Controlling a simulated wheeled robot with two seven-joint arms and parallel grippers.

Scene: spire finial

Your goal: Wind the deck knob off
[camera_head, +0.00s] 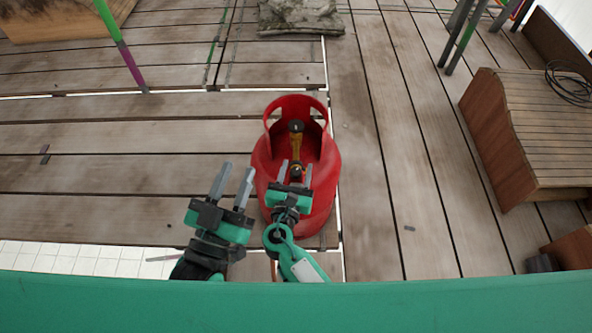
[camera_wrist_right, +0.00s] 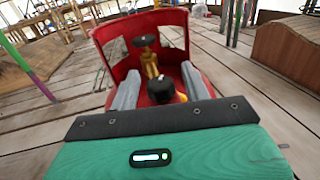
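A red gas bottle (camera_head: 325,165) with a raised collar stands on the deck. Inside its collar is a brass valve (camera_head: 295,145) with a black top knob (camera_head: 296,126), and a second black knob (camera_head: 296,171) at its near side. My right gripper (camera_head: 296,166) is open over the near knob. In the right wrist view, that near black knob (camera_wrist_right: 161,89) sits between the two spread fingers, with a gap on each side; the far knob (camera_wrist_right: 144,41) is beyond them. My left gripper (camera_head: 237,170) is open and empty, left of the bottle.
A wooden slatted box (camera_head: 550,130) stands at the right with a coiled black cable (camera_head: 570,82) on it. Coloured poles (camera_head: 122,48) stand at the left.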

